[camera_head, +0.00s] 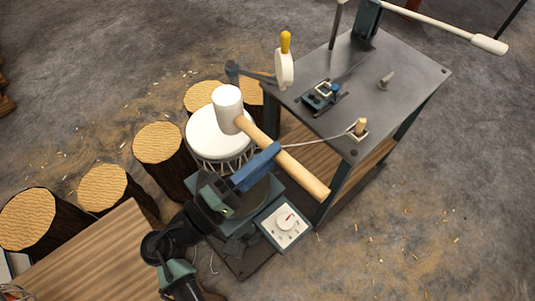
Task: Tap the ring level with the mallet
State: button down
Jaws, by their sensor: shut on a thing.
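The mallet has a white cylindrical head (228,109) and a light wooden handle (297,173). My gripper (262,160) is shut on the handle, with blue fingers across it below the head. A drum with a white top (205,141) stands behind and below the mallet, with cords down its side. The mallet head overlaps the drum's top in this view; I cannot tell whether they touch. The ring at the drum's rim (216,158) shows only in part, and its tilt cannot be told.
A dark metal table (410,86) at the right carries a small device (322,96), a peg (360,127) and a long lever (440,28). A dial box (285,225) sits below the handle. Log stumps (157,143) stand at the left, beside a wooden board (95,260).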

notch_tip(320, 180, down, 7)
jog(key=b, duration=0.6)
notch_tip(320, 180, up, 9)
jog(key=p, duration=0.7)
jog(key=shift+f+p, duration=0.2)
jog(key=shift+p, duration=0.2)
